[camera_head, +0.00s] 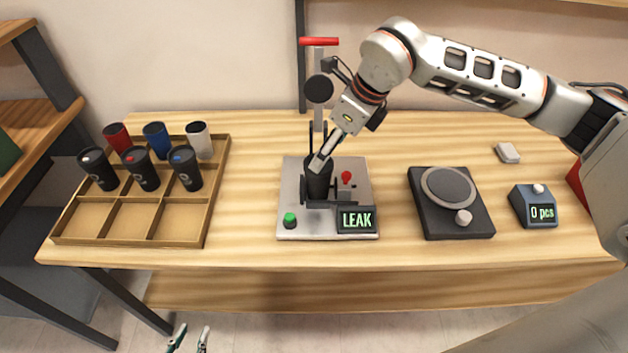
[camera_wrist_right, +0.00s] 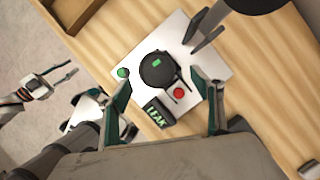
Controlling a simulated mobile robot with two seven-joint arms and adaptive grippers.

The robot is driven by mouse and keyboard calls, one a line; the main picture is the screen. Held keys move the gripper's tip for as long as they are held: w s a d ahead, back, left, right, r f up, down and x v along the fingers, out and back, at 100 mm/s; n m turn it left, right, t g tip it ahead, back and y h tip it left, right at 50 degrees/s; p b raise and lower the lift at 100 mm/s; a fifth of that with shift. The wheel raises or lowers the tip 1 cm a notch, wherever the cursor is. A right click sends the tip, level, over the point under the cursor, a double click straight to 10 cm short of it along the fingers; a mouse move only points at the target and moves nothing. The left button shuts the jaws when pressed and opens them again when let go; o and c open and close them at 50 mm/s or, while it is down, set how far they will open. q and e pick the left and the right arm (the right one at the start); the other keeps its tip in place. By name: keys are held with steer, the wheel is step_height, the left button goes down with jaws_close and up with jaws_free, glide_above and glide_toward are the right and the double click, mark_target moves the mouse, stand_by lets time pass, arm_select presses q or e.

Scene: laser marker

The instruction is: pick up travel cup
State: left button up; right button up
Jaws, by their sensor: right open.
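A black travel cup (camera_head: 318,183) stands upright on the grey plate of a test fixture (camera_head: 290,215) whose display reads LEAK. In the right wrist view the cup (camera_wrist_right: 157,68) shows from above, with a green mark on its lid. My right gripper (camera_head: 323,158) reaches down at the cup in the head view and partly hides its top. In the right wrist view its fingers (camera_wrist_right: 162,83) are spread on either side of the cup, with visible gaps. My left gripper (camera_head: 191,338) is open and empty, low in front of the table; it also shows in the right wrist view (camera_wrist_right: 38,87).
A wooden tray (camera_head: 207,225) at left holds several cups in its back compartments; its front row is empty. The fixture has a red-handled post (camera_head: 319,60) behind the cup. A black turntable device (camera_head: 450,210) and a counter reading 0 pcs (camera_head: 535,208) stand right.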

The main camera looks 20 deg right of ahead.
mark_target(318, 183)
steer(key=shift+s+a+f, duration=0.1)
steer(key=shift+a+f, duration=0.2)
steer(key=shift+f, duration=0.35)
steer(key=x, duration=0.5)
steer(key=shift+a+f+p, duration=0.1)
steer(key=shift+p, duration=0.3)
steer(key=c, duration=0.8)
